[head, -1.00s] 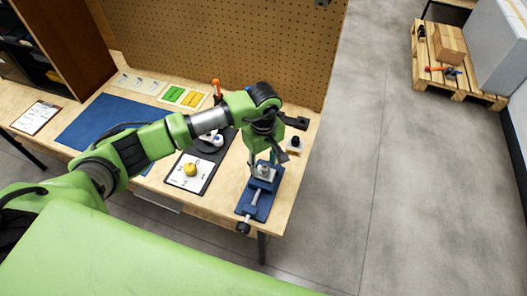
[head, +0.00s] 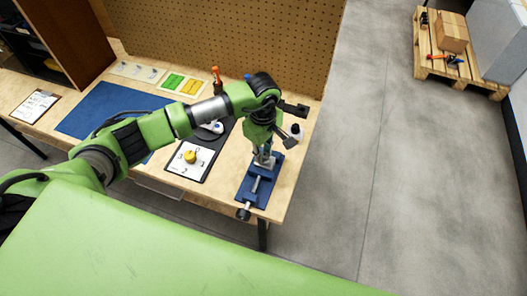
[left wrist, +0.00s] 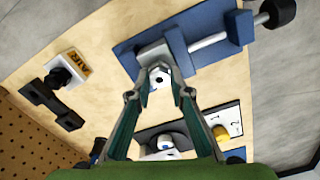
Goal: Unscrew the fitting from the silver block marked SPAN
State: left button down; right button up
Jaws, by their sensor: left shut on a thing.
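A silver block (head: 264,163) is clamped in the blue vise (head: 251,190) at the table's right end; it also shows in the left wrist view (left wrist: 150,56). I cannot read any SPAN marking on it. The pale fitting (left wrist: 159,78), with a dark hole in its end, is at the block, between my fingertips in the left wrist view. My left gripper (left wrist: 160,95) is shut on the fitting, and it reaches down over the vise in the head view (head: 264,151). Its fingers partly hide the block there. My right gripper is not in view.
A white block with an orange label and black knob (left wrist: 70,70) lies near a dark bracket (left wrist: 48,104). A dark tray with a white card (head: 187,165) and yellow knob (head: 190,156) is left of the vise. The pegboard (head: 230,40) stands behind.

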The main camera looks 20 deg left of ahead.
pick_arm(q)
jog(key=shift+n, duration=0.5)
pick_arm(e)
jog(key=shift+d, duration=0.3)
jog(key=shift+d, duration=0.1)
